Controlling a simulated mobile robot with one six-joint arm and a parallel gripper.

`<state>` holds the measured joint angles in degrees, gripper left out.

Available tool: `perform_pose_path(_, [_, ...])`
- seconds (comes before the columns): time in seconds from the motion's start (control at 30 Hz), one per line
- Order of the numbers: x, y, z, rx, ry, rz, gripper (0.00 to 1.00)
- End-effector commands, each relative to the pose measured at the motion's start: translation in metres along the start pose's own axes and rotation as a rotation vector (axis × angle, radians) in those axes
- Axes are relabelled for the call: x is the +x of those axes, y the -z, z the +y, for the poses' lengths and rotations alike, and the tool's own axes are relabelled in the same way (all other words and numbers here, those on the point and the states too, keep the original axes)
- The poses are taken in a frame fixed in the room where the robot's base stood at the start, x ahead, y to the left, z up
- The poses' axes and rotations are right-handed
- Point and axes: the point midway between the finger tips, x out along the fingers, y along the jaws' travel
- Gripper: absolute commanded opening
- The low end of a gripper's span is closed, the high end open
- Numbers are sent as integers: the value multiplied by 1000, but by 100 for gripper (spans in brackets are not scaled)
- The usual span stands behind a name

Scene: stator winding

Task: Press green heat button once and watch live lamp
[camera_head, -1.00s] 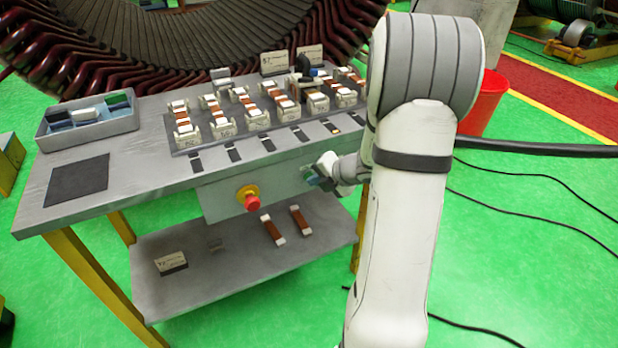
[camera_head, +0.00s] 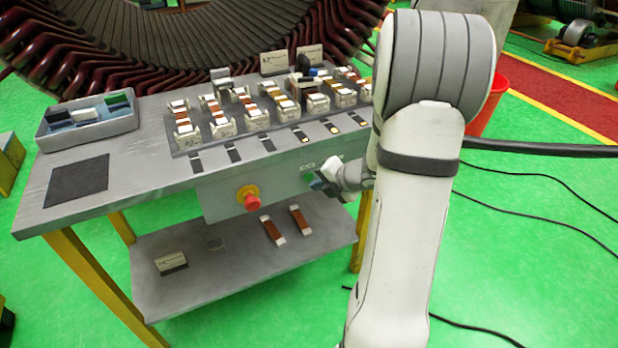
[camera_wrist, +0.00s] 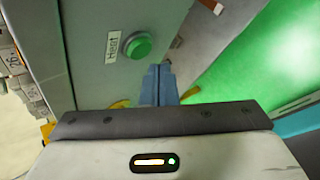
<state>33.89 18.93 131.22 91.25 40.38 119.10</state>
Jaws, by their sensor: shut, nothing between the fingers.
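The green heat button (camera_wrist: 138,45) sits on the grey panel beside a "Heat" label (camera_wrist: 113,46) in the wrist view. In the head view the button (camera_head: 308,177) shows small on the table's front panel, below its label. My gripper (camera_wrist: 160,82) is shut and empty, with its blue fingertips beside the button and apart from it. In the head view my gripper (camera_head: 320,186) is just right of the button.
A red emergency stop (camera_head: 250,200) on a yellow base is left of the button. Copper-coloured coils in white holders (camera_head: 256,118) stand in rows on the table. A lower shelf (camera_head: 220,275) holds a few parts. A parts tray (camera_head: 88,135) is at left.

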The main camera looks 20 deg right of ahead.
Motion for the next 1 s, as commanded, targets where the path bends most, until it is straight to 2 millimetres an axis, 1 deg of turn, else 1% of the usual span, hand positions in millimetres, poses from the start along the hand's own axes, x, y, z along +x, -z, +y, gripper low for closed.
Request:
perform_pose_path(0.1, [-9,6,-6,2,1,-1,0])
perform_pose_path(0.4, [-28,20,-20,1,0,-1,0])
perform_pose_path(0.53, [-31,22,-22,0,0,-1,0])
perform_pose_path(1.0, [-31,23,-22,-1,0,0,0])
